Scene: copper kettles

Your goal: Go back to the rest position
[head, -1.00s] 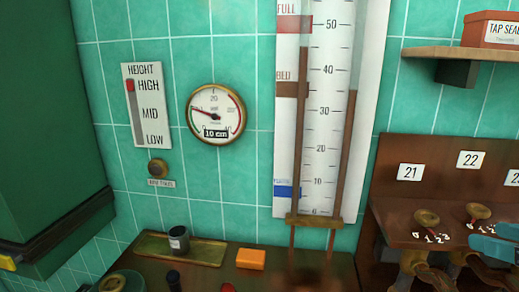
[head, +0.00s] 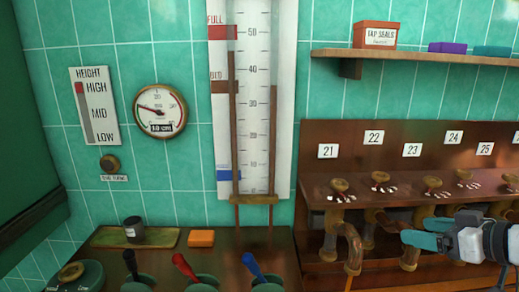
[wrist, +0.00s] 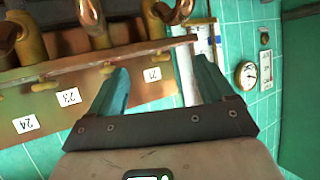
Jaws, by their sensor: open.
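My gripper (head: 412,232) is open and empty, with teal fingers. In the head view it is at the lower right, in front of the brown rack of numbered taps (head: 312,187), pointing left. In the wrist view the gripper (wrist: 160,65) has its fingers spread wide with nothing between them. The rack (wrist: 150,90) shows upside down beyond the fingers, with number plates 21, 23 and 24. I cannot tell how far the fingertips are from the taps.
Several brass taps (head: 349,243) project below the rack. A shelf (head: 411,57) above holds a TAP SEALS box (head: 376,35). Left are a tall scale (head: 258,110), a round gauge (head: 159,111), a HEIGHT panel (head: 96,107), and a bench with a dark cup (head: 134,229), orange block (head: 201,238) and levers (head: 185,268).

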